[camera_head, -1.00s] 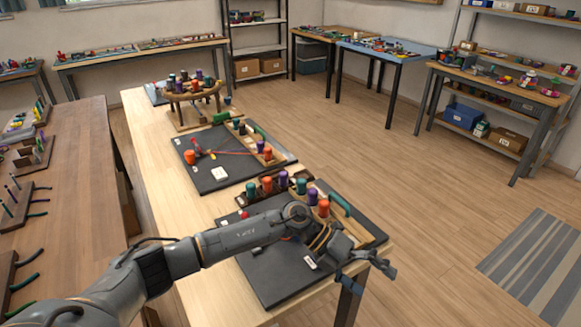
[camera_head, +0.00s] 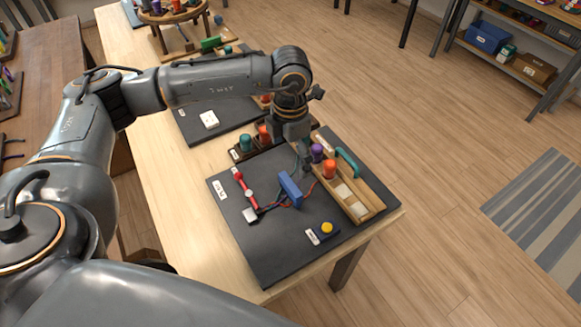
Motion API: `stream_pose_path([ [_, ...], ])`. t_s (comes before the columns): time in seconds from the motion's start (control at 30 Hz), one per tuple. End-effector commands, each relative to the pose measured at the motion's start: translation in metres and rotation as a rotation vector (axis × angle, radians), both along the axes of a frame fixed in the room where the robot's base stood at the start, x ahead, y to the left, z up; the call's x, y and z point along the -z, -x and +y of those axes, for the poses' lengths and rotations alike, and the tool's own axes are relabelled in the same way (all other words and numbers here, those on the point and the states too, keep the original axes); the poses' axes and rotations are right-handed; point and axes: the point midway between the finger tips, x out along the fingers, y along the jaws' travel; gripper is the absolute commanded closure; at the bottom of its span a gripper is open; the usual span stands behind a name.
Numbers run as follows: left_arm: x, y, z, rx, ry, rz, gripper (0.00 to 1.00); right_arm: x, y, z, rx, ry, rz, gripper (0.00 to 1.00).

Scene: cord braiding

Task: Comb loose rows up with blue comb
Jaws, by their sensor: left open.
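The blue comb (camera_head: 290,188) stands on the near dark board (camera_head: 265,255), beside or over a small bundle of red and dark cords (camera_head: 272,207). My left gripper (camera_head: 303,160) points down above the far part of this board, just behind the comb and near the spools. It is open and appears apart from the comb; its fingertips are small and partly lost among the spools. My right gripper is not in view.
A wooden rack (camera_head: 362,193) with purple (camera_head: 317,153) and orange (camera_head: 330,169) spools and a green handle (camera_head: 348,162) lines the board's right side. A red tool (camera_head: 239,184) lies left, a yellow knob (camera_head: 327,228) in front.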

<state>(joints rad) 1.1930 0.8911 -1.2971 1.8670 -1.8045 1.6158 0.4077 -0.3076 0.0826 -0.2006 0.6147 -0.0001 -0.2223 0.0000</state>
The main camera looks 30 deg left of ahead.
Motion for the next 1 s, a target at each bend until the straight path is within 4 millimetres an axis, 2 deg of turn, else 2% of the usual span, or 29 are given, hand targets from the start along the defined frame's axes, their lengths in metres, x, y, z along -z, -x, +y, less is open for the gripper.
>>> stream_pose_path([
  [0.17, 0.034, 0.002, 0.0, 0.0, 0.0, 0.006, 0.0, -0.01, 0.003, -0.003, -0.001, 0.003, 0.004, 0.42],
  [0.5, 0.096, 0.001, -0.001, 0.001, 0.002, 0.005, 0.0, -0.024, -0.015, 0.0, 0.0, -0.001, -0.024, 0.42],
  [0.7, 0.115, 0.0, 0.0, 0.0, 0.002, 0.002, 0.0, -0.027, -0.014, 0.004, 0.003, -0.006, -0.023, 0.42],
  [1.0, 0.119, 0.0, -0.001, 0.001, 0.003, 0.002, 0.0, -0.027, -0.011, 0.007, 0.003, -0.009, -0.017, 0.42],
])
